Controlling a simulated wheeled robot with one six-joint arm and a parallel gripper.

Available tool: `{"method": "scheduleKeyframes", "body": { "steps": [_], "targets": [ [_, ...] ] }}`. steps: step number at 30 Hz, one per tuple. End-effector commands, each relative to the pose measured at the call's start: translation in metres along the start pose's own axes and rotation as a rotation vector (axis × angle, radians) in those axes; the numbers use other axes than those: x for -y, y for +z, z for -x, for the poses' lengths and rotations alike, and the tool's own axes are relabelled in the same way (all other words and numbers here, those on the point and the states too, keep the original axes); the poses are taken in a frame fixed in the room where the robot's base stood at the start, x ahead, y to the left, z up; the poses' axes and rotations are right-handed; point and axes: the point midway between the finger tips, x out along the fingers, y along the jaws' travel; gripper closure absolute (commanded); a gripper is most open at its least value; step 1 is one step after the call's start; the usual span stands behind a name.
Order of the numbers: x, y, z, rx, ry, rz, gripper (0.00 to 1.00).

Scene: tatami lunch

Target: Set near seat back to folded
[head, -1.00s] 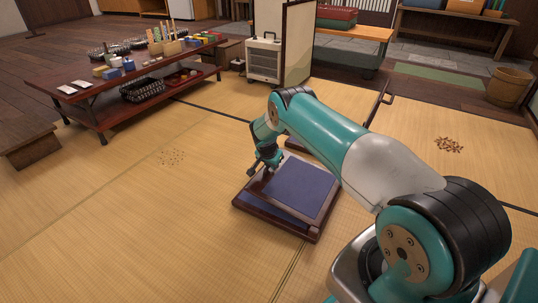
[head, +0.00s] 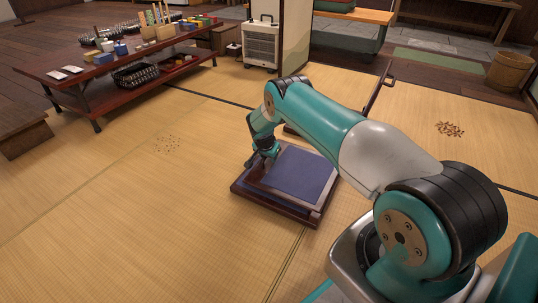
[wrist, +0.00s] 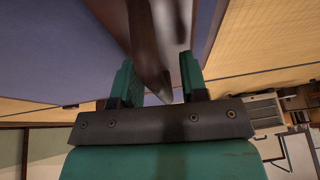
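The near seat (head: 301,175) is a low dark-wood frame with a blue panel, on the tatami at the picture's middle. Its back lies low over the base, close to flat; I cannot tell whether they touch all along. My gripper (head: 262,165) is at the seat's left far corner, low by its wooden edge. In the wrist view, the green fingers of my gripper (wrist: 158,85) stand apart on either side of a dark wooden bar (wrist: 147,50), with gaps visible. The blue panel (wrist: 60,45) fills the upper left there. My arm hides part of the seat's far side.
Behind the near seat is another low dark-wood piece (head: 292,130), mostly hidden by my arm, with a dark upright (head: 378,88) near it. A low table (head: 90,86) with goods stands at the left. A heater (head: 260,45) is behind. The tatami at front left is clear.

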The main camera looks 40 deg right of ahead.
Motion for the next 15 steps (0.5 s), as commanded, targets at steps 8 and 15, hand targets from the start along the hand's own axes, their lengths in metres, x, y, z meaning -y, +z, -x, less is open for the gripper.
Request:
{"method": "scheduleKeyframes", "body": {
  "steps": [8,15],
  "targets": [
    [0.001,-0.002,0.004,0.0,-0.001,0.001,0.6],
    [0.001,-0.005,0.044,0.0,0.0,0.001,0.6]
  ]
}}
